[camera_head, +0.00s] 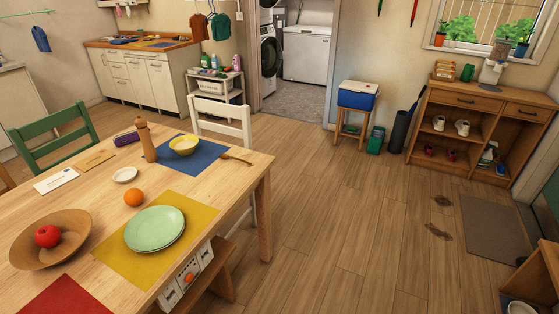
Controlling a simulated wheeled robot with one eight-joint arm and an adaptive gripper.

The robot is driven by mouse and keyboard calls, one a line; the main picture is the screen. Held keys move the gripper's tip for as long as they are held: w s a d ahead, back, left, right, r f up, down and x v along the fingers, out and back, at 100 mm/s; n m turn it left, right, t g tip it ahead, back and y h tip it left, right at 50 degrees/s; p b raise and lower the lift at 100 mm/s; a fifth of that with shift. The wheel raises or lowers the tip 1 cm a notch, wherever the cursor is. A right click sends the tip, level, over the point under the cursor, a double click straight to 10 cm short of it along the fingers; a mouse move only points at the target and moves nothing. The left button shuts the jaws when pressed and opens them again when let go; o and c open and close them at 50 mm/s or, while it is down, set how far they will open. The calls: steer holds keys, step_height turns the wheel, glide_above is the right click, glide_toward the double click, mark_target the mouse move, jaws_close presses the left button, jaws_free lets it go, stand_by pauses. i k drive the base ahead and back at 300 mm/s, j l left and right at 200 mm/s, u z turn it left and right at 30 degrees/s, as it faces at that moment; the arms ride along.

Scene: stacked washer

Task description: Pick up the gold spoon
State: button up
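A small gold-brown utensil (236,159) lies at the right end of the blue placemat (208,166), near the far right corner of the wooden table (97,277). It is the only gold-coloured utensil I can make out. It is too small to tell for sure whether it is a spoon or a fork. A yellow bowl (184,145) stands to its left on the same placemat. My gripper is not in view.
The table also bears a pepper mill (146,140), an orange (134,197), green plates (155,229) and a wooden bowl (40,249) with a red fruit. A white chair (222,128) stands behind the table. The floor (345,215) to the right is mostly clear.

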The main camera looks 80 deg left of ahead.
mark_target(225, 156)
steer(key=u, duration=3.15)
